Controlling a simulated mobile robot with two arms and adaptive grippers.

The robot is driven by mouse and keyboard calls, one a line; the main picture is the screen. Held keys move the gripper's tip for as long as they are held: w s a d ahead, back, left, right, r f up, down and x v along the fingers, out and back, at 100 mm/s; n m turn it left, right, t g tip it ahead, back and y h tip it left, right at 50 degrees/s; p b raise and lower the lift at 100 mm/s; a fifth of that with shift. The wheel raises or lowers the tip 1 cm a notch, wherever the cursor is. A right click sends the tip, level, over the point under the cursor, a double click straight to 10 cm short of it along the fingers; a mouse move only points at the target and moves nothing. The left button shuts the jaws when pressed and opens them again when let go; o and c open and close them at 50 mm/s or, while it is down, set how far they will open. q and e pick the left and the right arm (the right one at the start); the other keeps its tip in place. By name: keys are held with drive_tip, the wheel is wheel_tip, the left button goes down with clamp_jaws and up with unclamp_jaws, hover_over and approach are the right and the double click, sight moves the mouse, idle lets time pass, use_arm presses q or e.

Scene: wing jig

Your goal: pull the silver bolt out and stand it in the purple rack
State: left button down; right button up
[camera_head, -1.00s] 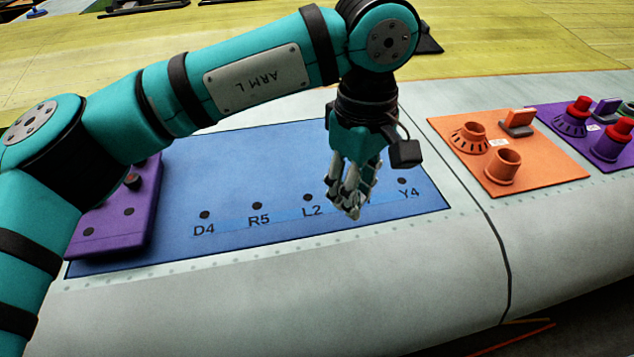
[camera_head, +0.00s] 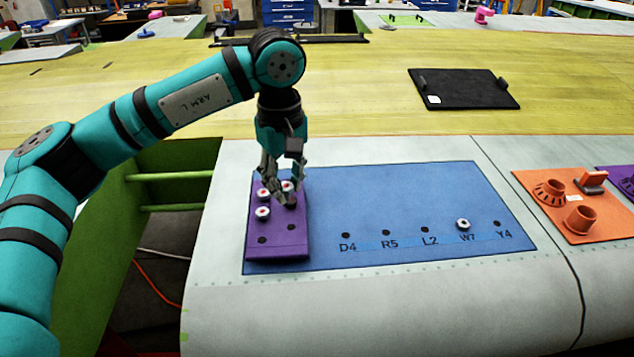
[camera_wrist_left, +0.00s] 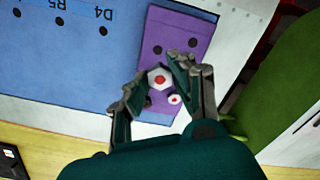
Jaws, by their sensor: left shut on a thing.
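The purple rack (camera_head: 285,250) stands at the left end of the blue panel; it also fills the middle of the left wrist view (camera_wrist_left: 198,22). My left gripper (camera_head: 282,199) points down over its far part. In the left wrist view its fingers (camera_wrist_left: 157,88) close around a silver bolt (camera_wrist_left: 158,78) with a red-centred head. The fingers hide the bolt's lower end, so I cannot tell if it is in a hole. Other pale, red-centred heads (camera_head: 263,212) show on the rack's left side. Two near holes look empty. My right gripper is not in view.
The blue panel (camera_head: 400,200) has a row of labelled holes; a pale ring with a dark centre (camera_head: 463,224) sits at W7. An orange panel (camera_head: 560,215) with fittings lies to the right. A black tray (camera_head: 465,88) lies behind. Left of the rack is an open green-walled gap.

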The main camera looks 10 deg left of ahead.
sight(289, 200)
use_arm(q)
drive_tip(key=shift+w+d+f, duration=0.1)
drive_tip(key=shift+f, duration=0.35)
drive_tip(key=shift+w+d+f+b, duration=0.1)
drive_tip(key=shift+d+f+b, duration=0.05)
drive_tip(key=shift+f+b, duration=0.55)
drive_tip(key=f, duration=0.1)
drive_tip(key=f+b, duration=0.1)
drive_tip(key=shift+a+f, duration=0.2)
drive_tip(key=shift+f, duration=0.8)
drive_tip(key=shift+d+f, duration=0.1)
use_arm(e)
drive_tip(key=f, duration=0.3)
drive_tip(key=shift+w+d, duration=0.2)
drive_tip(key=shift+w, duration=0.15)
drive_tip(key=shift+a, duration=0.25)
use_arm(q)
drive_tip(key=shift+b, duration=0.5)
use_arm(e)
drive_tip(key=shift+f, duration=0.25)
use_arm(q)
drive_tip(key=shift+f, duration=0.1)
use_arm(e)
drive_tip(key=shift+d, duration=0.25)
use_arm(q)
drive_tip(key=shift+f+b, duration=1.15)
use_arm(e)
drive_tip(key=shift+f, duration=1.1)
